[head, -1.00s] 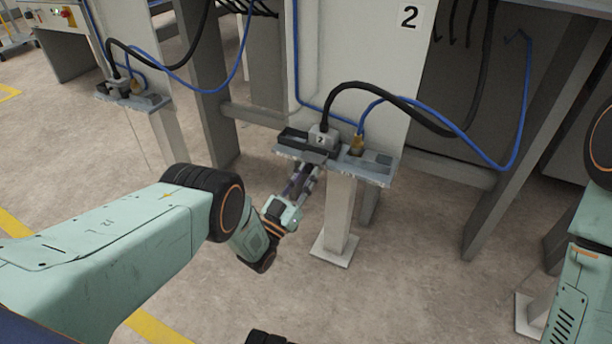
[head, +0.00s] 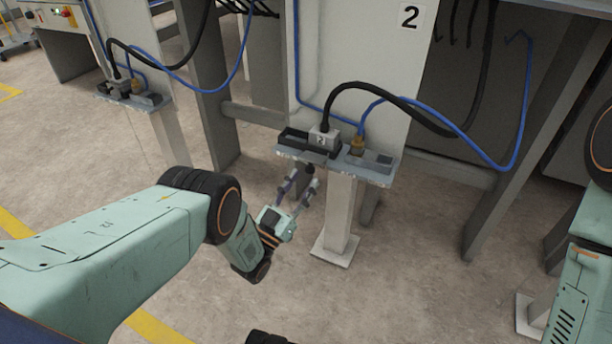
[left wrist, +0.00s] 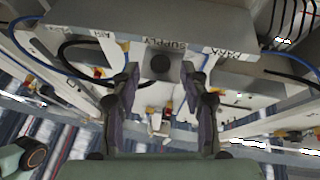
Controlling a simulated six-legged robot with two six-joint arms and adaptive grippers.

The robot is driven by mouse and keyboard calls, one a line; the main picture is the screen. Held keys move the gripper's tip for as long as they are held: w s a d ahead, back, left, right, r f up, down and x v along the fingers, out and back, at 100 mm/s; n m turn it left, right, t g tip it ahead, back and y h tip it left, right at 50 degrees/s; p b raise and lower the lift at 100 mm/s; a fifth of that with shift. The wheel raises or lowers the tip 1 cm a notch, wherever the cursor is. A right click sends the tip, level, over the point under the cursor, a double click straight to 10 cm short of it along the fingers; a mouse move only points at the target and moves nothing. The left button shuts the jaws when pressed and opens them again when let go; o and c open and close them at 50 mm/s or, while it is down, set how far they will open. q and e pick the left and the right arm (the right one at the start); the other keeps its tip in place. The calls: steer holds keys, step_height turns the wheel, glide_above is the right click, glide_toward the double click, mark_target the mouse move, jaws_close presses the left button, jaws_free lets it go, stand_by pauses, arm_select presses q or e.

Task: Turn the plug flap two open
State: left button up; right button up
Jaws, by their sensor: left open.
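The plug station numbered two is a grey shelf (head: 375,177) on a white post. On it sits a light grey plug block (head: 325,138) marked 2, with a black cable, beside a dark open-topped housing (head: 294,141). I cannot clearly make out which part is the flap or how far it is open. My left gripper (head: 301,184) is open and empty, just below and in front of the shelf's front edge. My right gripper is out of view.
A blue hose with a brass fitting (head: 357,145) stands right of the plug block. The white cabinet panel (head: 345,60) is close behind the shelf. A similar station (head: 135,98) stands at the left.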

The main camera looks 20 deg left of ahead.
arm_select(q)
steer(key=v, duration=0.4)
steer(key=shift+s+a+f, duration=0.15)
steer(key=shift+s, duration=0.2)
steer(key=s+a+f+n+g+y, duration=0.3)
steer(key=s+f+g+y, duration=0.4)
steer(key=s+f+g, duration=0.65)
steer(key=s+a+r+g, duration=0.15)
steer(key=s+g, duration=0.25)
steer(key=s, duration=1)
steer(key=s+r+g+y, duration=0.1)
steer(key=s+r+g, duration=0.3)
steer(key=s, duration=0.6)
step_height(320, 180, up, 13)
steer(key=p, duration=1.3)
steer(key=shift+s+r+n, duration=0.2)
steer(key=shift+s+n, duration=0.2)
